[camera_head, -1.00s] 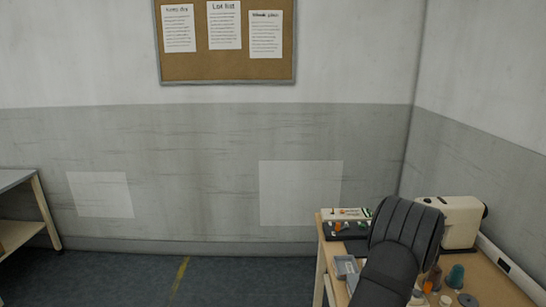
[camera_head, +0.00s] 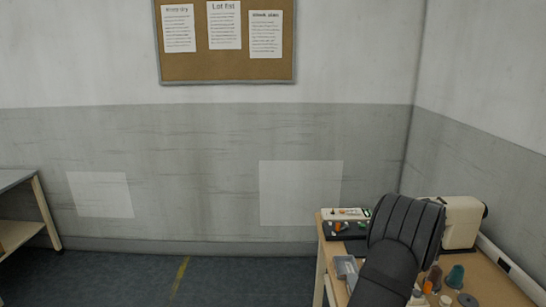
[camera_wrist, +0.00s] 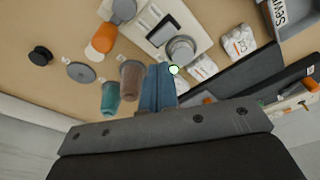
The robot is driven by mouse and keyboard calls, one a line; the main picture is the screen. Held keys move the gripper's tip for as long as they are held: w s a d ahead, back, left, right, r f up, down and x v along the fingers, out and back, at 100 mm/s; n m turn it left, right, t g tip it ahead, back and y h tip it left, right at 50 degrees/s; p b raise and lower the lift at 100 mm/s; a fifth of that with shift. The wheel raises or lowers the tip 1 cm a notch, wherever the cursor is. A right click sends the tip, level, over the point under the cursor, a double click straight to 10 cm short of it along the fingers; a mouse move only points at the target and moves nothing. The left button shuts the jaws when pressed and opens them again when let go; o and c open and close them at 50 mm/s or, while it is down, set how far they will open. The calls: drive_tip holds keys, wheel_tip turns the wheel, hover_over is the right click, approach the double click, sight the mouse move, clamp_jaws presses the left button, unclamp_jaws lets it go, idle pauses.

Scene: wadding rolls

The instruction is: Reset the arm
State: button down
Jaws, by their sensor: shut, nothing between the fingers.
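My gripper (camera_wrist: 158,88) shows in the wrist view as two blue fingers side by side, shut with nothing between them. They are above the wooden table (camera_wrist: 45,95), close to a brown thread cone (camera_wrist: 131,78) and a teal cone (camera_wrist: 110,97). Whether the fingers touch anything is hard to tell. In the head view my dark arm (camera_head: 400,245) reaches over the table at the right and hides part of it. The gripper itself is not visible there.
A cream machine (camera_head: 462,222) stands behind my arm, near the wall. White packs (camera_wrist: 239,40) and a grey bin (camera_wrist: 300,45) show in the wrist view.

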drive_tip(key=shift+f, duration=2.9)
drive_tip(key=shift+r, duration=4.25)
drive_tip(key=a+r+n+g+h, duration=0.1)
drive_tip(key=a+r+n+h, duration=0.1)
drive_tip(key=a+n, duration=0.5)
drive_tip(key=shift+w+r+n+g, duration=0.25)
drive_tip(key=shift+r+n, duration=0.6)
drive_tip(key=shift+n, duration=0.75)
drive_tip(key=shift+a, duration=0.1)
